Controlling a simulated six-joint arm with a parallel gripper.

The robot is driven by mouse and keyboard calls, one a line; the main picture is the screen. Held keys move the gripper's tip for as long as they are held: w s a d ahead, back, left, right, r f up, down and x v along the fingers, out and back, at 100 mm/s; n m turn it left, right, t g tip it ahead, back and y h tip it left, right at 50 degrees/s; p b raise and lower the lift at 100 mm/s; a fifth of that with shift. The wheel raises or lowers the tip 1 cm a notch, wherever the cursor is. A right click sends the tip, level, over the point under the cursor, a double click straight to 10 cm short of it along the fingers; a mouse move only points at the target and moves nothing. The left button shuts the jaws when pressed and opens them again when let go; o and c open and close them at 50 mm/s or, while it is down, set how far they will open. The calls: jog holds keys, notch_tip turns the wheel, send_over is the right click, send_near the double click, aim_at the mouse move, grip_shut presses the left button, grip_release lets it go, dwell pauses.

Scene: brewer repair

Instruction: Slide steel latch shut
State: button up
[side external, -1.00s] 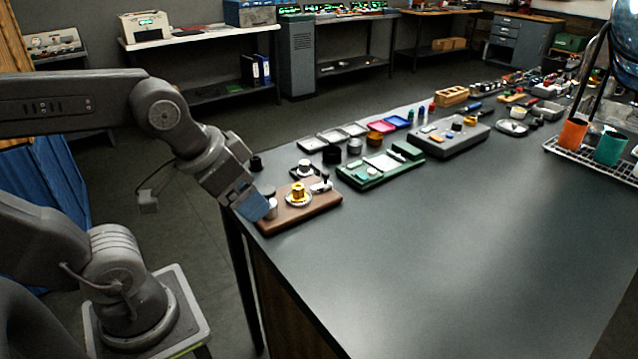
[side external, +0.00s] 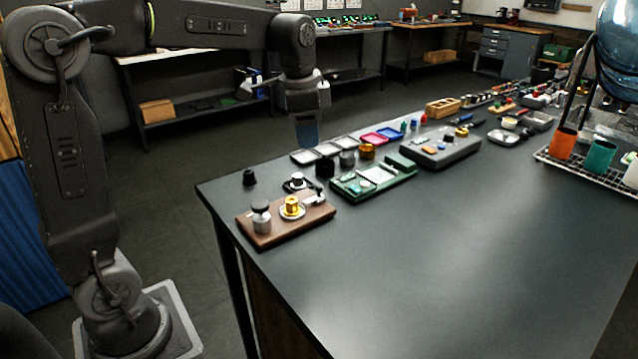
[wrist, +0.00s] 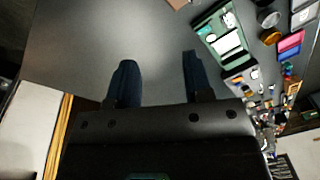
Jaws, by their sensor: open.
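My gripper (side external: 308,132) hangs fingers-down above and behind the work, apart from everything on the table. In the wrist view its two blue fingers (wrist: 157,65) are spread with nothing between them. A brown wooden board (side external: 265,233) lies at the table's near left corner. On it stand a grey steel cylinder with a dark top (side external: 261,217) and a brass part on a pale disc (side external: 292,207). A small steel piece with a dark knob (side external: 315,198) at the board's right end may be the latch; whether it is slid shut is too small to tell.
A green tray (side external: 350,192) lies right of the board, also in the wrist view (wrist: 212,20). A black knob (side external: 249,177) and a small dark dish part (side external: 297,182) stand behind the board. A grey case (side external: 450,155) is farther right. The table's front is clear.

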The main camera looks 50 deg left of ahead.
aim_at(319, 186)
jog(key=w+a+f+m+g, duration=0.2)
jog(key=w+a+f+m, duration=0.15)
jog(key=w+a, duration=0.3)
jog(key=shift+n, duration=0.35)
jog(key=f, duration=1.4)
jog(key=shift+w+d, duration=0.3)
jog(key=shift+d, duration=0.1)
jog(key=shift+r, duration=0.1)
grip_shut()
